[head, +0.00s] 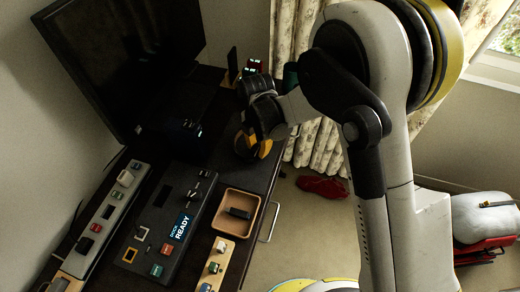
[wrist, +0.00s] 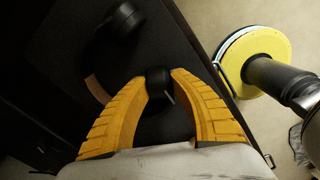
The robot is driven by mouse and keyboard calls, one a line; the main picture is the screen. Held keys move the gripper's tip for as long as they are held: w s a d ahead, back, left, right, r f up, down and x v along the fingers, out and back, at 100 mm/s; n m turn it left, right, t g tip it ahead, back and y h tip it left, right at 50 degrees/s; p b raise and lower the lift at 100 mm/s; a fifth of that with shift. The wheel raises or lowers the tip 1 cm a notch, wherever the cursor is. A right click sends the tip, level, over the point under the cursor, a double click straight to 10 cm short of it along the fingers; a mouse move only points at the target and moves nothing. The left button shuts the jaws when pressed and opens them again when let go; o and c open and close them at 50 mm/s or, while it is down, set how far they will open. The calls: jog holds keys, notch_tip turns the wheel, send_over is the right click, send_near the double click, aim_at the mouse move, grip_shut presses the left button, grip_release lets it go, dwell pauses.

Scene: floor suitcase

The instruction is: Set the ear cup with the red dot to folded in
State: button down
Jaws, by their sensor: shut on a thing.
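My gripper (head: 256,149) is low over the right part of the dark desk in the head view. In the wrist view its yellow fingers (wrist: 158,84) are shut on a small black rounded piece (wrist: 158,79), which looks like an ear cup of the headphones. Another black rounded part (wrist: 121,20), apparently the other ear cup, lies farther off at the top. A brown strip (wrist: 97,89), perhaps the headband, shows left of the fingers. I see no red dot, so I cannot tell which cup is held or how far it is folded.
A dark panel marked READY (head: 163,225), a grey switch strip (head: 108,219) and a wooden tray (head: 256,205) holding a black block stand on the desk. A monitor (head: 120,50) stands behind. The desk's edge is close to my gripper. A suitcase (head: 484,218) is on the floor.

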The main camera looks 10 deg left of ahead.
aim_at(255, 146)
jog(key=shift+a+n, duration=0.25)
jog(key=shift+n, duration=0.65)
jog(key=shift+a+n, duration=0.25)
jog(key=shift+n, duration=0.65)
jog(key=c, duration=1.1)
grip_release()
notch_tip(255, 146, up, 12)
